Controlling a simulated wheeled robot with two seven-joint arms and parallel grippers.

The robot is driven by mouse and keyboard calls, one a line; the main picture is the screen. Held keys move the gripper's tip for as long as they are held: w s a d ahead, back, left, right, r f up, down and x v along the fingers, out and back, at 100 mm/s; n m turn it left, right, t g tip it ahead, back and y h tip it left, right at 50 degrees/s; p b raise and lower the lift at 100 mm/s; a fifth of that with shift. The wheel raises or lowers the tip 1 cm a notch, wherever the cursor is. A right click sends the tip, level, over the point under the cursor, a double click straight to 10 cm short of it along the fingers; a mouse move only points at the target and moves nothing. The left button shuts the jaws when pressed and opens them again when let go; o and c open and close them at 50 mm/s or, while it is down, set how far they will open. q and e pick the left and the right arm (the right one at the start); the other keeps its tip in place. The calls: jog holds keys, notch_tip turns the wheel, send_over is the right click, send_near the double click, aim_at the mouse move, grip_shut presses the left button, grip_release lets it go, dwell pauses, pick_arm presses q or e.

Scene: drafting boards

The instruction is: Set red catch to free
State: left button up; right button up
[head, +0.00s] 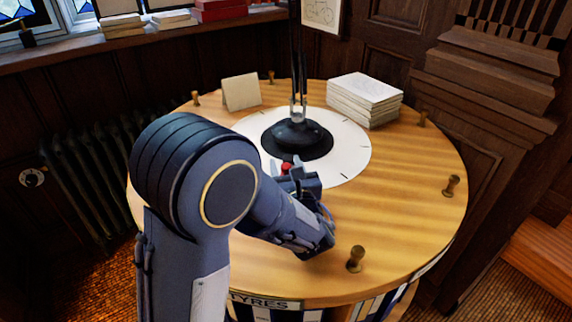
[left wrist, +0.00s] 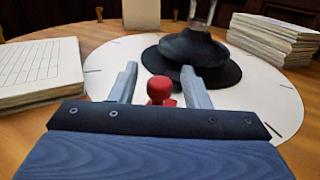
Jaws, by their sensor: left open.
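The red catch (head: 286,168) is a small red knob near the front edge of the white disc (head: 350,155) on the round wooden table. In the left wrist view the red catch (left wrist: 160,92) stands upright between my left gripper's two fingers, with a gap on each side. My left gripper (head: 298,175) is open and low over the disc; its fingers also show in the left wrist view (left wrist: 158,88). The gripper partly hides the catch in the head view. Any free marking by the catch cannot be made out. My right gripper is not in view.
A black lamp-like base (head: 297,138) with an upright stem stands just behind the catch. A stack of papers (head: 365,97) and a folded card (head: 241,91) stand towards the back. Brass pegs (head: 355,259) ring the table edge.

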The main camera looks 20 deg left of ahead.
pick_arm(q)
jog(key=shift+w+a, duration=0.1)
grip_shut()
